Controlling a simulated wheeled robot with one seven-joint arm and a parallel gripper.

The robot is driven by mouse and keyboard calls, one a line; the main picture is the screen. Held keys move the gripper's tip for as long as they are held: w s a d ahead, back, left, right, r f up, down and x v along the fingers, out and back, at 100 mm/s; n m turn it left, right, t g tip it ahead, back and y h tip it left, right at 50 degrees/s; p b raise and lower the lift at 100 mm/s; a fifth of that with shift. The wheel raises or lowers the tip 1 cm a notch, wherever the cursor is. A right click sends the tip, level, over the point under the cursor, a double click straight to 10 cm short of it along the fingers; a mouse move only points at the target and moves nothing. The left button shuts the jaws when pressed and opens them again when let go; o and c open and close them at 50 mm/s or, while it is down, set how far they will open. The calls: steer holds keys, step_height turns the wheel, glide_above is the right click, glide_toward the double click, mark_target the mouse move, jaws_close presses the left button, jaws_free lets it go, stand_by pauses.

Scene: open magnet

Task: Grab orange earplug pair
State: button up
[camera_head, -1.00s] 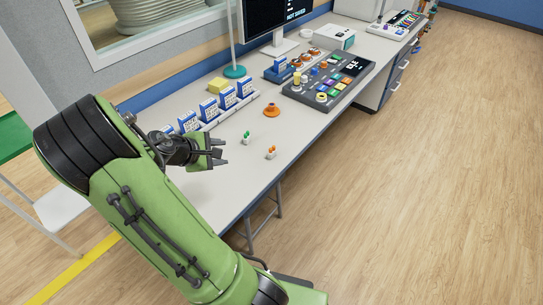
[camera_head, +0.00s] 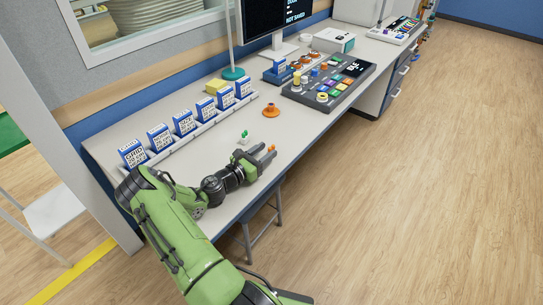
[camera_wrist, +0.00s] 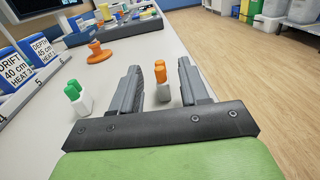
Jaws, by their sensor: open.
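The orange earplug pair (camera_wrist: 160,74) stands upright in a small white holder (camera_wrist: 163,93) on the white table. In the wrist view it shows between the two fingers of my gripper (camera_wrist: 160,82), which is open and appears to hold nothing. In the head view, the orange tips (camera_head: 271,148) show at the end of my gripper (camera_head: 264,153), and the holder is mostly hidden. The green earplug pair (camera_wrist: 72,89) stands in its own white holder to the left of my gripper; it also shows in the head view (camera_head: 244,135).
An orange round-based object (camera_head: 271,110) stands farther along the table. A row of blue-and-white cards (camera_head: 184,122) stands in a rack along the back. A grey button panel (camera_head: 330,83) lies beyond. The table's front edge is close on the right.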

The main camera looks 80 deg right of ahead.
mark_target(268, 149)
steer(key=b+x, duration=0.1)
steer(key=x, duration=0.4)
steer(key=shift+d, duration=0.1)
jaws_close()
